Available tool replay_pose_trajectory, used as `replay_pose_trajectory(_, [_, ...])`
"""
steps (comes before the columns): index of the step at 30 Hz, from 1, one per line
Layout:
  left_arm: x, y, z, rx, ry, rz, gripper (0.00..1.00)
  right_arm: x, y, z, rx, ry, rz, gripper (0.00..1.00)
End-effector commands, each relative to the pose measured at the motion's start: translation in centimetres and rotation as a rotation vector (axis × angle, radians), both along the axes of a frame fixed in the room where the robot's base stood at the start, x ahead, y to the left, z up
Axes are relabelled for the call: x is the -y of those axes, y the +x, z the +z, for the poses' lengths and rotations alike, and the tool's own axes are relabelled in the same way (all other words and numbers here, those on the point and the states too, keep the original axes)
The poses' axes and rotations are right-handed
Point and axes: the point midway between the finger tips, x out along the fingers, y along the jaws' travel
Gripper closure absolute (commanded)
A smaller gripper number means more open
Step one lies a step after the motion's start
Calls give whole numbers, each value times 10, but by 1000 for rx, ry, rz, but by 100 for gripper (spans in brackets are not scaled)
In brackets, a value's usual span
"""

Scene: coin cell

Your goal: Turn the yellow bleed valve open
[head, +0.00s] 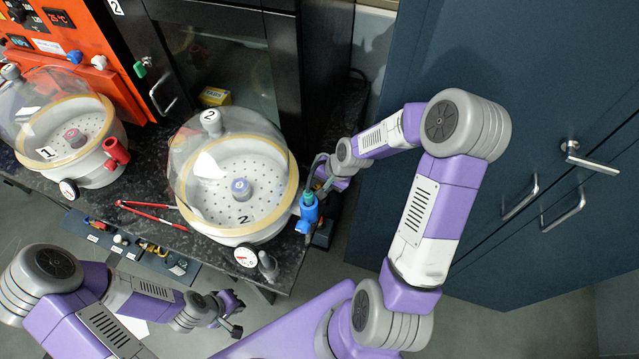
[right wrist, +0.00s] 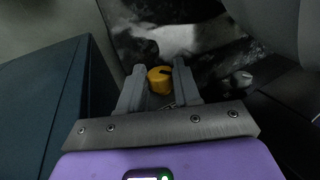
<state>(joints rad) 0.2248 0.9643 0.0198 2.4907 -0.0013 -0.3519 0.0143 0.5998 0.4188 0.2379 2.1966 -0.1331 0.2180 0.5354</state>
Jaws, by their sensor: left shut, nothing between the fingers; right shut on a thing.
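The yellow bleed valve (right wrist: 159,80) is a round yellow knob with a dark mark on top, seen in the right wrist view between the fingers of my right gripper (right wrist: 158,72). That gripper is shut on it. In the head view my right gripper (head: 322,170) is at the right side of chamber 2 (head: 258,230), and the yellow knob is hidden there. My left gripper (head: 231,312) is shut and empty, low in the head view, in front of the bench and away from the chambers.
Chamber 1 (head: 97,172), with a red valve (head: 116,152), stands at left on the dark bench. A blue valve (head: 308,210) and a gauge (head: 246,257) are on chamber 2. Red-handled tongs (head: 150,214) lie between the chambers. A blue cabinet (head: 480,130) stands at right.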

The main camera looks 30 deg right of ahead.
Motion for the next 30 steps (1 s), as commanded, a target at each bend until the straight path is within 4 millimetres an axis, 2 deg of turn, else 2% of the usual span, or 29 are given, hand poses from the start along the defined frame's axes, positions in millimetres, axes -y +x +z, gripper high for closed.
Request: replay_pose_trajectory(30, [0, 0, 21, 0, 0, 0, 100, 5, -6, -4, 323, 281, -6, 98])
